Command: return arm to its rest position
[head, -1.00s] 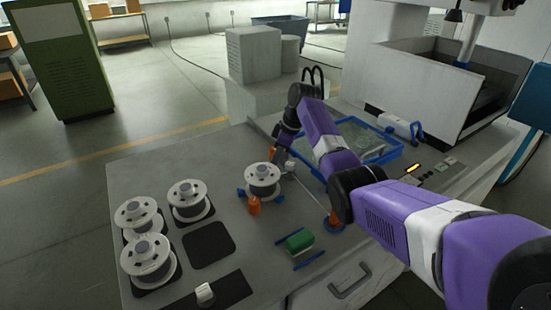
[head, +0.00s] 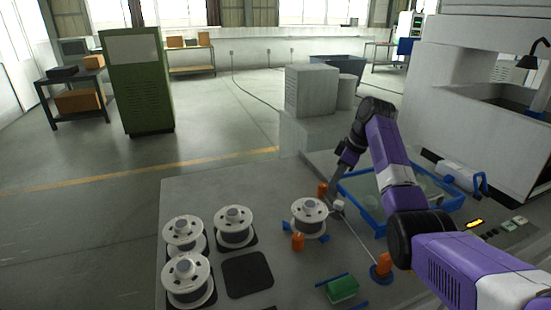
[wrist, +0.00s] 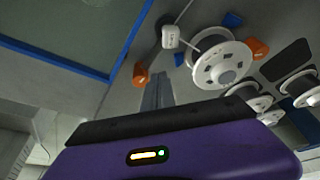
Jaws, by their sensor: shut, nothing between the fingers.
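My purple and white arm reaches in from the right of the head view, with its black wrist over the bench. My gripper (head: 336,182) points down behind the mounted wire spool (head: 309,213), close to an orange post (head: 322,190) and a small white block (head: 338,205). In the wrist view, the grey fingers (wrist: 158,92) are together with nothing between them. The spool (wrist: 222,64) is to their right there, apart from them. The fingertips are small and partly hidden in the head view, so their height above the bench is unclear.
Several spools (head: 183,231) stand at the bench's left, beside an empty dark pad (head: 247,274). A blue-rimmed tray (head: 365,213) lies under the arm. A green block (head: 342,289) is in front. The white machine (head: 470,100) stands at the right.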

